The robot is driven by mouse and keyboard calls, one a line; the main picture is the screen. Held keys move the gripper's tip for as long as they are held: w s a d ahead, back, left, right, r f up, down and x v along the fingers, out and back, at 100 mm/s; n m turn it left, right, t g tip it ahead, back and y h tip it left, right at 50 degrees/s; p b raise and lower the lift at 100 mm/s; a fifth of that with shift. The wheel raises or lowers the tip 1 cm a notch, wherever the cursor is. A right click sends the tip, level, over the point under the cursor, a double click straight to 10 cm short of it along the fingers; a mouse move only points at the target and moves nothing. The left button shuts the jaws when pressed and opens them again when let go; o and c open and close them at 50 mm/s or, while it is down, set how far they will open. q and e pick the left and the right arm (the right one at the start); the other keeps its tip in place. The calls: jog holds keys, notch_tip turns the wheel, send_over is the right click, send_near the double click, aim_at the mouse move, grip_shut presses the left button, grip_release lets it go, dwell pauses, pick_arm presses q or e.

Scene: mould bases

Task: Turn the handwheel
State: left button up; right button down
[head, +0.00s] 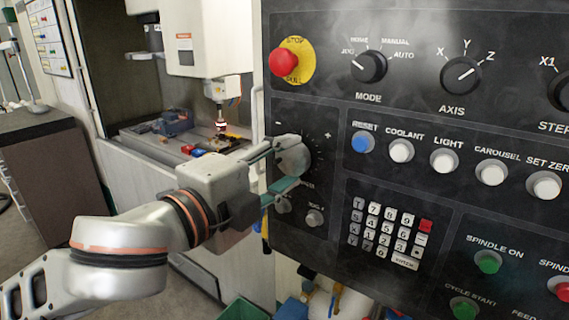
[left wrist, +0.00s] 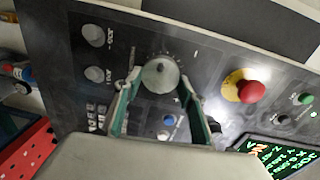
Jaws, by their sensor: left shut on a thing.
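The handwheel (head: 295,156) is a round grey knob on the black control panel, with a dial of marks between minus and plus. In the left wrist view the handwheel (left wrist: 160,75) shows near the middle, with a dark spot on its face. My left gripper (head: 281,164) reaches in from the left with its greenish fingers on either side of the wheel, shut on it. In the left wrist view, the fingers of the left gripper (left wrist: 158,88) flank the wheel. My right gripper is not in view.
Near the wheel are a red stop button (head: 284,63), the mode knob (head: 369,66), two small knobs below (head: 314,217), a blue reset button (head: 363,142) and a keypad (head: 388,235). A machine with a spindle and vise (head: 173,123) stands behind at left.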

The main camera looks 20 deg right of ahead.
pick_arm(q)
jog(key=shift+w+n, duration=0.1)
jog(key=shift+n, duration=0.6)
jog(key=o, duration=1.1)
jog(key=shift+a, duration=0.1)
jog(key=v, duration=0.7)
jog(key=shift+a, duration=0.15)
